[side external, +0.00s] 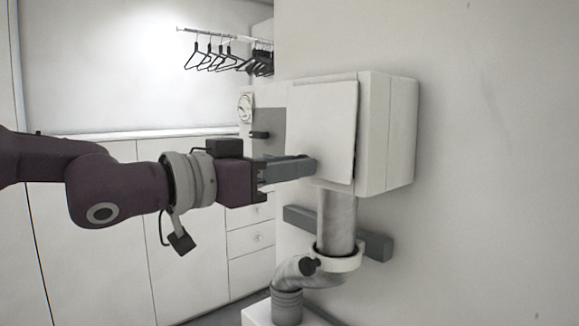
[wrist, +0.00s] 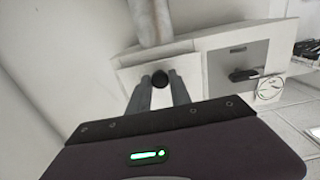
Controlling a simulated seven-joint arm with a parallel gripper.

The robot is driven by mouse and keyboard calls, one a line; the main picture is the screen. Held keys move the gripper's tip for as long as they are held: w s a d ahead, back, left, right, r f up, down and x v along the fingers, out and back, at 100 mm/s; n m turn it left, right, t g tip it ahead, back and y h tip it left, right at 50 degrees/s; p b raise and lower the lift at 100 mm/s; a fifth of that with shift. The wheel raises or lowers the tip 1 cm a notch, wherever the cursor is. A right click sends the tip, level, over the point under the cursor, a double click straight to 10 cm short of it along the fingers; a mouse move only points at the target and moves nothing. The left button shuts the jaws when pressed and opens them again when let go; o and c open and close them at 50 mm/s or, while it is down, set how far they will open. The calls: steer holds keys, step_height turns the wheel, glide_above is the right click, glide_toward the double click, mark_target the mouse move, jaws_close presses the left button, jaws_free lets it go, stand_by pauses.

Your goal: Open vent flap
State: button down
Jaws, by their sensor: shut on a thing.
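The vent flap (side external: 322,128) is a flat white plate on the front of a white wall box (side external: 388,135). A thin dark gap runs down its right edge in the side view; I cannot tell how far it stands off the box. In the wrist view the flap (wrist: 130,78) carries a round black knob (wrist: 160,80). My gripper (side external: 306,166) reaches in from the left at the flap's lower part. In the wrist view its two grey fingers (wrist: 161,84) are shut on the knob, one on each side. The fingers hide the knob in the side view.
A grey panel (wrist: 233,72) with a black handle and a round dial (side external: 245,107) sits beside the flap. A metal pipe (side external: 336,222) drops below the box, past a grey wall bar (side external: 378,245). Cabinets (side external: 110,190) and hangers (side external: 215,55) stand behind.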

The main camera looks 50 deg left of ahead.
steer(key=shift+s, duration=0.1)
steer(key=s+r+g, duration=0.3)
steer(key=r+g, duration=0.1)
steer(key=r, duration=0.4)
steer(key=s+r+g, duration=0.3)
steer(key=r, duration=0.6)
steer(key=shift+a+g, duration=0.4)
steer(key=c, duration=1.2)
jaws_free()
steer(key=shift+s+f, duration=0.1)
